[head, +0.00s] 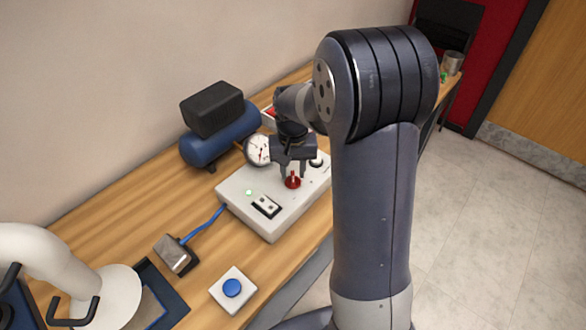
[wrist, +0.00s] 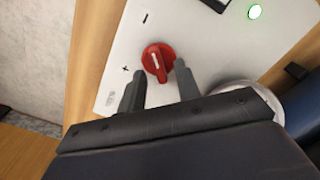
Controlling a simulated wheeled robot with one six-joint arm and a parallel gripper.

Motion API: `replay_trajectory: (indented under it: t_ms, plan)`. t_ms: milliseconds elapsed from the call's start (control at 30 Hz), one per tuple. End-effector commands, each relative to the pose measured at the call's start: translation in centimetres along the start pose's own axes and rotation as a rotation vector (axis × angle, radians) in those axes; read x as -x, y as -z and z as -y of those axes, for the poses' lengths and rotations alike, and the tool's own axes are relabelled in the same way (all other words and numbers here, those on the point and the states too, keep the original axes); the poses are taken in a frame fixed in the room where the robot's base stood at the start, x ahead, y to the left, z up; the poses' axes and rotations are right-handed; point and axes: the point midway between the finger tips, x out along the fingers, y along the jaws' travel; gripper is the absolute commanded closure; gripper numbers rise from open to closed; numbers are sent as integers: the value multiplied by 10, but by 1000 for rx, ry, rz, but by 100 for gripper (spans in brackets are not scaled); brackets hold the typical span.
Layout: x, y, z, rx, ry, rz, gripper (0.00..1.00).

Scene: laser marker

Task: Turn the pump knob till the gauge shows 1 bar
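The red pump knob (head: 292,181) sits on top of the white control box (head: 240,197). In the wrist view the knob (wrist: 158,61) has a white pointer line and stands between a minus mark and a plus mark. My gripper (head: 291,174) is directly above the knob, fingers pointing down. In the wrist view my gripper (wrist: 159,84) has its two fingers apart, one to each side of the knob's near edge, with no clear contact. The round white gauge (head: 258,150) stands behind the box; its red needle shows, but its reading is too small to tell.
A blue compressor tank (head: 221,146) with a black motor (head: 211,108) stands behind the box. A green lamp (head: 249,192) glows on the box. A blue button (head: 232,288), a metal foot-pedal-like block (head: 175,254) and a white lamp-like stand (head: 110,298) occupy the table's near end.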

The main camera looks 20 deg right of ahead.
Motion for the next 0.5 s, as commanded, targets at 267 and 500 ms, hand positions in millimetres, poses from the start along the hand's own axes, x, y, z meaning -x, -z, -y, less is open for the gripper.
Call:
replay_trajectory:
  t_ms: [267, 500]
  plan:
    - [-8, 0, 0, 0, 0, -1, 68]
    - [-8, 0, 0, 0, 0, -1, 78]
